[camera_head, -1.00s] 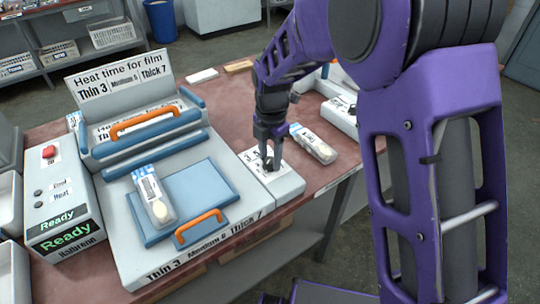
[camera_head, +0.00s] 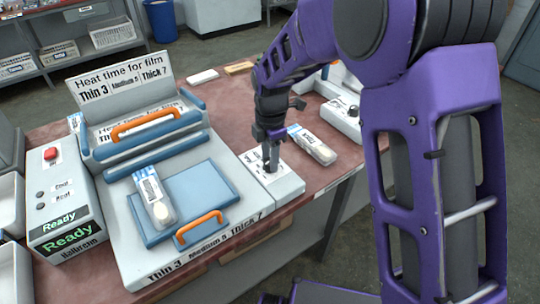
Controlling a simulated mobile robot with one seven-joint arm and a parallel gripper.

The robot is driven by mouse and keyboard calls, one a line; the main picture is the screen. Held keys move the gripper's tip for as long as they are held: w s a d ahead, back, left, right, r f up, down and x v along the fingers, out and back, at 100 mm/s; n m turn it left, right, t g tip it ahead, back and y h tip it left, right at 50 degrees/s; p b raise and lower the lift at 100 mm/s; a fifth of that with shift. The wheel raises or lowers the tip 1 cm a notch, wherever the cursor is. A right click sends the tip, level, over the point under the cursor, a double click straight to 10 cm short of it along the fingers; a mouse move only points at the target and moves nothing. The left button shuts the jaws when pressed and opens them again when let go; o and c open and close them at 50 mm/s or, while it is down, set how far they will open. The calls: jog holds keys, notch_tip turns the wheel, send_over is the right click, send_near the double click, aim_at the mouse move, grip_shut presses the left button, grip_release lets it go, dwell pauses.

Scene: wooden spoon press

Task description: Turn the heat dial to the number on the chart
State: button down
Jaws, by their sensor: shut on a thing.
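My gripper (camera_head: 270,163) points down over the white dial box (camera_head: 288,188) at the right of the press. It is shut on the heat dial, which is mostly hidden by the fingers; its pointer setting cannot be read. The chart (camera_head: 120,76) stands upright at the back of the press and reads "Heat time for film", Thin 3, Medium 5, Thick 7. The same thickness numbers show on the press's front edge. A clear pack with a spoon (camera_head: 155,198) lies on the press's blue plate (camera_head: 208,185). Which film it has cannot be told.
A control box (camera_head: 65,205) with a red button and green "Ready" displays stands at the left. Another pack (camera_head: 312,145) lies right of the dial box. A second white unit (camera_head: 342,115) stands behind it. The press has orange handles (camera_head: 200,226).

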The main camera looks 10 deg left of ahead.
jog(key=m+p, duration=0.1)
jog(key=m, duration=0.3)
jog(key=shift+r+m, duration=0.1)
jog(key=shift+m, duration=0.2)
jog(key=m, duration=0.3)
jog(key=shift+m, duration=0.4)
jog(key=m, duration=0.4)
jog(key=shift+p, duration=0.4)
jog(key=m, duration=0.5)
jog(key=shift+a, duration=0.1)
jog(key=m+p, duration=0.1)
jog(key=m, duration=0.4)
jog(key=shift+h, duration=0.3)
jog(key=m+p, duration=0.1)
jog(key=m, duration=0.5)
jog(key=shift+m, duration=0.3)
jog(key=c, duration=0.5)
grip_release()
